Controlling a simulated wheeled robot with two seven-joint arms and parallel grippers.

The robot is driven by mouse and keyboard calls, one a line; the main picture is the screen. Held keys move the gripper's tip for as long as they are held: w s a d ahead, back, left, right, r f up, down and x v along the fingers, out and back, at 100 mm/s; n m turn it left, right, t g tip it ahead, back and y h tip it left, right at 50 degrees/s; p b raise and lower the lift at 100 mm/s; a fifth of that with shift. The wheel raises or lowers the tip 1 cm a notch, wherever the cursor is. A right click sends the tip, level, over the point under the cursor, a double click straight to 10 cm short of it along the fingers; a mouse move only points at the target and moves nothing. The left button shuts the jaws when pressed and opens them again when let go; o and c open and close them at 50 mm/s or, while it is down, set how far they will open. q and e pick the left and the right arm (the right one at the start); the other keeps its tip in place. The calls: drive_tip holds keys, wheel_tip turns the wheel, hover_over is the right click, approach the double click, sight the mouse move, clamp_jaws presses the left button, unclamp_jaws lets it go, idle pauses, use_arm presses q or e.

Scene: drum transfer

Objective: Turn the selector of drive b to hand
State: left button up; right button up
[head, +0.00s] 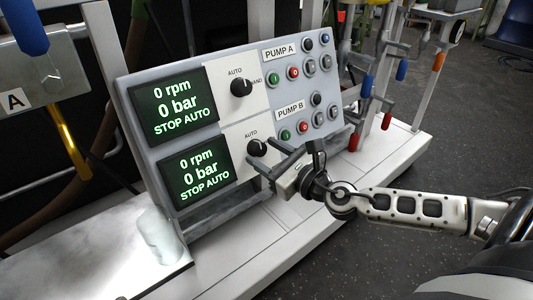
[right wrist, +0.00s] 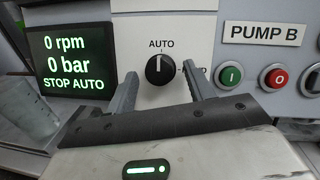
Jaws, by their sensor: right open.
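The drive b selector (head: 257,147) is the lower black round knob on the grey control panel, beside the PUMP B label. In the right wrist view the selector (right wrist: 160,69) has its white mark pointing up at AUTO; the HAND label to its right is partly hidden by a finger. My right gripper (head: 266,163) is open at the panel in front of the knob. In the right wrist view its fingers (right wrist: 159,84) stand left and right of the knob, with gaps on both sides. I cannot tell how far they reach along its depth. My left gripper is not in view.
The upper PUMP A selector (head: 241,87) is just above. Coloured push buttons (head: 303,128) are to the right, and the lower display (head: 196,172) reads 0 rpm, 0 bar, STOP AUTO. A whitish translucent object (head: 160,236) stands on the ledge at lower left.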

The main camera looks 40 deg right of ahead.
drive_tip(key=shift+w, duration=0.15)
drive_tip(key=c, duration=1)
